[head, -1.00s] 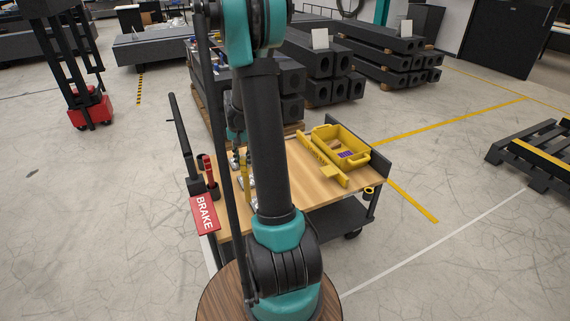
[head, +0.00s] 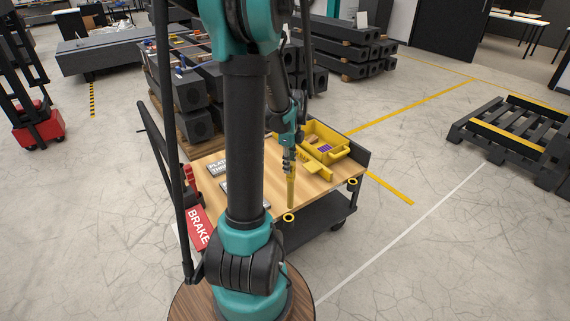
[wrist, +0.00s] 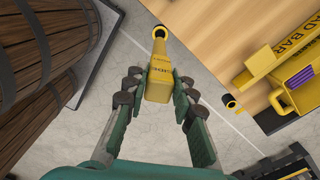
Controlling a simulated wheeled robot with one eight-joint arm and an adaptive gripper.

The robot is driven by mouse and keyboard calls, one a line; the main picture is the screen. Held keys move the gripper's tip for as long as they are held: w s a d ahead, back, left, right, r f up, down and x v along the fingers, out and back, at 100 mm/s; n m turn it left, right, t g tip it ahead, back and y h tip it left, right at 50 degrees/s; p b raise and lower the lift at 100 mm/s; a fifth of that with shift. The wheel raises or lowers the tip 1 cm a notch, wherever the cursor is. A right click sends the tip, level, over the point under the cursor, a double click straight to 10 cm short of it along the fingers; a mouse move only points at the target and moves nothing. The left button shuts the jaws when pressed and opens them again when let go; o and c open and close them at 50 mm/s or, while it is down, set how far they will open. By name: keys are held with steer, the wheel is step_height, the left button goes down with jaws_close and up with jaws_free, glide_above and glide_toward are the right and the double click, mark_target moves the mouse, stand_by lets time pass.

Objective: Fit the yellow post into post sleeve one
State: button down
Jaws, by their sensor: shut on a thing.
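My gripper (head: 288,160) is shut on the yellow post (head: 291,190), which hangs roughly upright at the cart's near edge. In the wrist view the post (wrist: 158,85) sits between the fingers of my gripper (wrist: 157,88), with dark lettering on its face. One yellow ring-shaped sleeve (head: 288,217) is on the cart's near edge, just below the post; it appears at the post's far end in the wrist view (wrist: 160,32). A second ring sleeve (head: 352,181) is at the right corner, also in the wrist view (wrist: 232,103). I cannot read which is sleeve one, nor tell whether the post touches the near ring.
The wooden cart top (head: 265,160) carries a yellow bin (head: 344,151), a yellow bar (head: 314,168) and lettered plates (head: 218,168) at left. A red BRAKE sign (head: 198,228) is at the cart's left.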

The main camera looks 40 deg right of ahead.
mark_target(288, 177)
steer(key=shift+w, duration=0.1)
steer(key=shift+w+a, duration=0.1)
steer(key=shift+w, duration=0.05)
steer(key=shift+w+f, duration=0.1)
steer(key=shift+f, duration=5.9)
steer(key=c, duration=1.2)
jaws_free()
steer(key=shift+r, duration=0.1)
steer(key=shift+r, duration=2.45)
